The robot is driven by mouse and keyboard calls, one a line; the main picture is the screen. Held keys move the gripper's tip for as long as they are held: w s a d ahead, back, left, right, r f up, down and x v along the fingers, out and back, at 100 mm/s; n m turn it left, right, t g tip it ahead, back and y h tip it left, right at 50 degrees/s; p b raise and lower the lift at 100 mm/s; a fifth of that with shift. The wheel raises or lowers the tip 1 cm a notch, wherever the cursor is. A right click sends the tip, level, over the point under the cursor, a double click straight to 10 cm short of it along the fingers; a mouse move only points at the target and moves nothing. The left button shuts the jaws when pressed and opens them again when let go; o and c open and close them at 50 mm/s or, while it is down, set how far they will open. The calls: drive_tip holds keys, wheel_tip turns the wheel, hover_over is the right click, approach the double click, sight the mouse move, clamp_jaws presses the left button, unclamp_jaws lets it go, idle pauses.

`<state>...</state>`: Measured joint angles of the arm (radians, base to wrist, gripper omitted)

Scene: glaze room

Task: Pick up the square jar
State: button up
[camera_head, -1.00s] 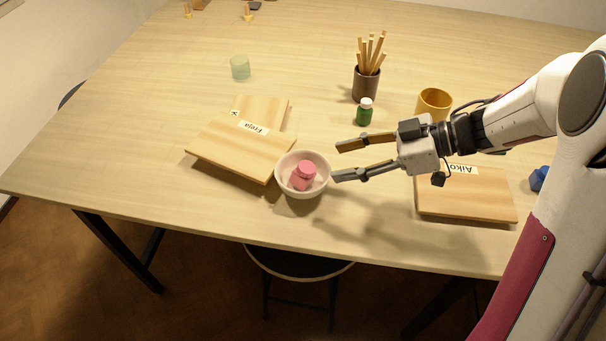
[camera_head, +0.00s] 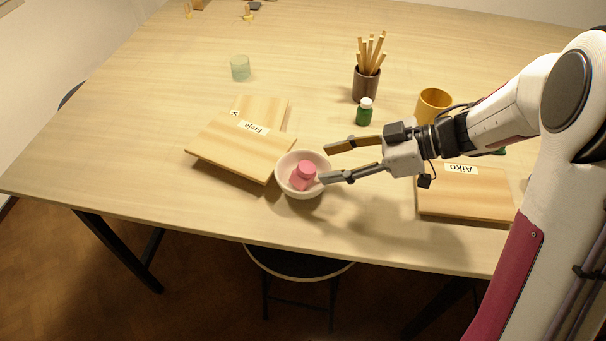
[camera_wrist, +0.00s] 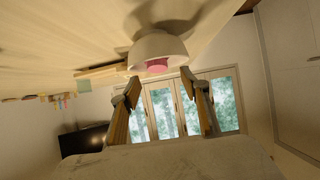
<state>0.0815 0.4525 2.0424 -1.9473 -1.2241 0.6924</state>
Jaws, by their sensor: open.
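A pink square jar (camera_head: 303,176) with a round pink lid sits inside a white bowl (camera_head: 283,186) near the table's front edge. My gripper (camera_head: 323,164) is open and empty, its fingertips at the right side of the bowl, apart from the jar. In the wrist view the bowl (camera_wrist: 158,46) lies ahead of the two spread fingers (camera_wrist: 158,85). A bit of the pink jar (camera_wrist: 157,67) shows at the bowl's rim there. The bowl hides the jar's lower part.
Left of the bowl lie wooden boards (camera_head: 233,150), one labelled Freja. Another board (camera_head: 465,200), labelled Aiko, lies under my arm. Behind my gripper stand a green bottle (camera_head: 364,114), a dark cup of sticks (camera_head: 366,86) and a yellow cup (camera_head: 433,103). A glass (camera_head: 240,68) stands farther left.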

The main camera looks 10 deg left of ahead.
sight(307, 167)
drive_tip(key=shift+x, duration=2.5)
drive_tip(key=shift+w, duration=0.2)
clamp_jaws()
